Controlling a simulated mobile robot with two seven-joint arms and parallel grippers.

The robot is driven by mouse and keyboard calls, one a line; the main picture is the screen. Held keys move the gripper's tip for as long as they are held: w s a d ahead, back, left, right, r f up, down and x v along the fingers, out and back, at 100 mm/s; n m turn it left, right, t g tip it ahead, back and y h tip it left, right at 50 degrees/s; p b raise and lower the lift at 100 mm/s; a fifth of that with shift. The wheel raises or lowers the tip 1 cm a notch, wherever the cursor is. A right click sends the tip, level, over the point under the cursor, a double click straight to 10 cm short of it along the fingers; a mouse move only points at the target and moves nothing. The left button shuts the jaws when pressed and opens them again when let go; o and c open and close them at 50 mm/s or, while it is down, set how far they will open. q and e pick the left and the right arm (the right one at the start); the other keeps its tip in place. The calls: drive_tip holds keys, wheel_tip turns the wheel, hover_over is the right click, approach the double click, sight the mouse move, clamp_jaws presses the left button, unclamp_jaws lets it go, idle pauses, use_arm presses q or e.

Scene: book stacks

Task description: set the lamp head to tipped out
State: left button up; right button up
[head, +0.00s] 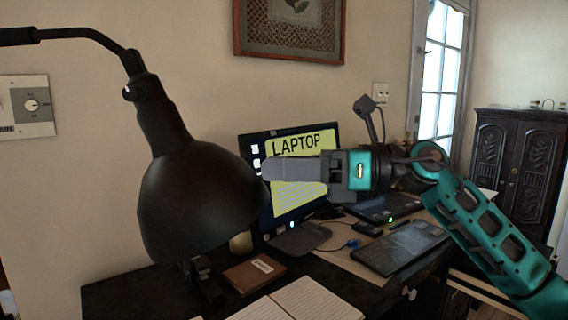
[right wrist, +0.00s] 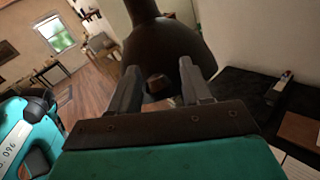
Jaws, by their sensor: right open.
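The black lamp head (head: 198,205), a large dome, hangs from its arm (head: 85,35) at the left of the head view, its mouth facing mostly downward. My right gripper (head: 268,172) reaches in from the right, its fingers beside the dome's right side. In the right wrist view the lamp head (right wrist: 168,42) fills the space ahead of the open fingers (right wrist: 160,82). The fingers are apart, and I cannot tell whether either touches the dome. The lamp's inside is hidden in the head view. My left gripper is not in view.
A monitor (head: 300,215) stands behind my gripper. A wall panel (head: 26,107) is at the left.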

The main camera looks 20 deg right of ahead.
clamp_jaws()
idle(0.5)
